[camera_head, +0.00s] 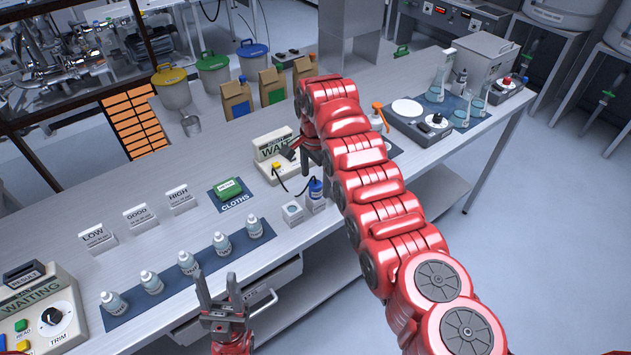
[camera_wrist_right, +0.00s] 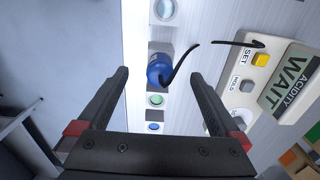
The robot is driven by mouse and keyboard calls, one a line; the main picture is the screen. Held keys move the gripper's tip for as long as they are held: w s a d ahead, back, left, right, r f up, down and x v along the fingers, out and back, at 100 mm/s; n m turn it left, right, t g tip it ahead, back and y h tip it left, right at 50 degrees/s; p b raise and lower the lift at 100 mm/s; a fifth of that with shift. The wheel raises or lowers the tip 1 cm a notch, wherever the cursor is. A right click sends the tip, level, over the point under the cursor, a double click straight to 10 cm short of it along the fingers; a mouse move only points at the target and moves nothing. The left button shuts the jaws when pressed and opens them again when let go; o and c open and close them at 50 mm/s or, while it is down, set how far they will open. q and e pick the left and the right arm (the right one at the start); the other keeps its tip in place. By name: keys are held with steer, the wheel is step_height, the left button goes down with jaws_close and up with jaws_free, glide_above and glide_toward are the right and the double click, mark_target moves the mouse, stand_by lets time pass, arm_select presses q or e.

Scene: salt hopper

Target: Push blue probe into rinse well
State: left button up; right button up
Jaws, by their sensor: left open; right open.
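The blue probe (camera_head: 315,187) stands near the front edge of the bench, with a black cable running to the acidity meter (camera_head: 274,150). In the right wrist view the probe (camera_wrist_right: 158,70) is seen nearly end-on, over a grey holder. A row of small round wells lies along the same line: a pale one (camera_wrist_right: 163,10), a green-ringed one (camera_wrist_right: 156,100) and a blue-ringed one (camera_wrist_right: 154,127). I cannot tell which is the rinse well. My right gripper (camera_wrist_right: 160,75) is open, its fingers either side of the probe and apart from it. My left gripper (camera_head: 217,284) is open and empty at the bench front.
A white block (camera_head: 292,212) stands left of the probe. Several white bottles (camera_head: 222,243) stand on a dark mat, and a green cloth pack (camera_head: 228,189) lies behind them. The meter (camera_wrist_right: 285,85) reads WAIT. A scale (camera_head: 418,120) and glassware are further right.

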steer(key=shift+r, duration=1.55)
steer(key=shift+r+b, duration=0.35)
step_height(320, 180, up, 2)
steer(key=shift+b, duration=0.35)
step_height(320, 180, up, 15)
steer(key=p, duration=1.4)
steer(key=shift+f, duration=0.15)
steer(key=shift+f, duration=0.1)
